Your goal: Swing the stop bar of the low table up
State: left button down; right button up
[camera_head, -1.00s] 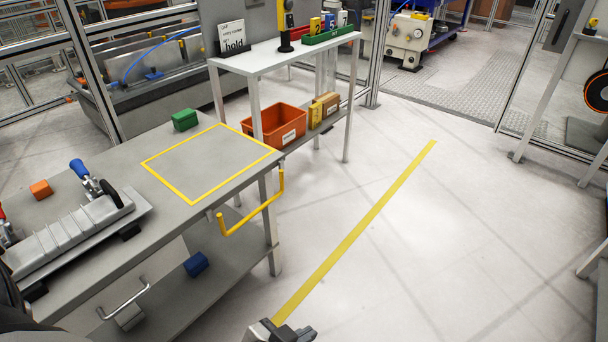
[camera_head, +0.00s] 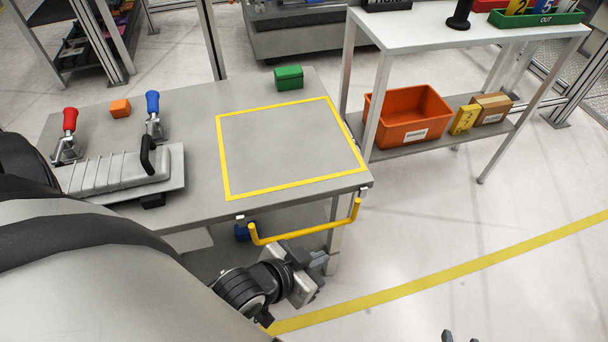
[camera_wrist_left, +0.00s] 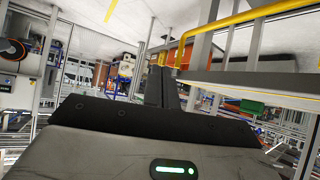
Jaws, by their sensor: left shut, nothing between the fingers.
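The low table (camera_head: 190,205) has a yellow stop bar (camera_head: 305,231) at its near right edge. The bar is U-shaped and hangs down and outward from that edge, below the tabletop. My left gripper (camera_head: 322,262) is shut and empty, just below the bar near its right half. In the left wrist view its closed fingers (camera_wrist_left: 162,84) point toward the yellow bar (camera_wrist_left: 245,18), close to one bend. I cannot tell whether they touch it. Two small grey tips at the bottom edge of the head view look like my right gripper (camera_head: 460,338), mostly cut off.
A yellow-taped square (camera_head: 222,160) marks the tabletop, with a green block (camera_head: 289,78) behind it. A grey fixture (camera_head: 115,175) with toggle clamps stands left. A white-topped shelf (camera_head: 440,32) with an orange bin (camera_head: 410,115) stands right. Floor to the right is clear.

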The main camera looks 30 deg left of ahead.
pick_arm(q)
jog(key=w+f+n+g+y+b, duration=0.1)
jog(key=w+f+n+g+y, duration=0.1)
jog(key=w+f+n+g, duration=0.3)
jog(key=w+a+n+g+y, duration=0.1)
jog(key=w+a+n+y, duration=0.2)
jog(key=a+n+y, duration=0.2)
jog(key=a+r+n, duration=0.1)
jog(key=n, duration=0.1)
jog(key=shift+w+n+y+b, duration=0.3)
jog(key=shift+y, duration=0.1)
pick_arm(e)
jog(key=shift+d+f, duration=0.1)
jog(key=shift+f, duration=0.25)
pick_arm(q)
jog(key=shift+f, duration=0.15)
jog(key=b+x, duration=0.2)
jog(key=x, duration=0.6)
jog(key=shift+a+f, duration=0.1)
jog(key=shift+f, duration=0.3)
jog(key=shift+w+a+f, duration=0.2)
jog(key=shift+f, duration=0.3)
pick_arm(e)
jog(key=shift+a+f, duration=0.3)
jog(key=shift+f, duration=0.05)
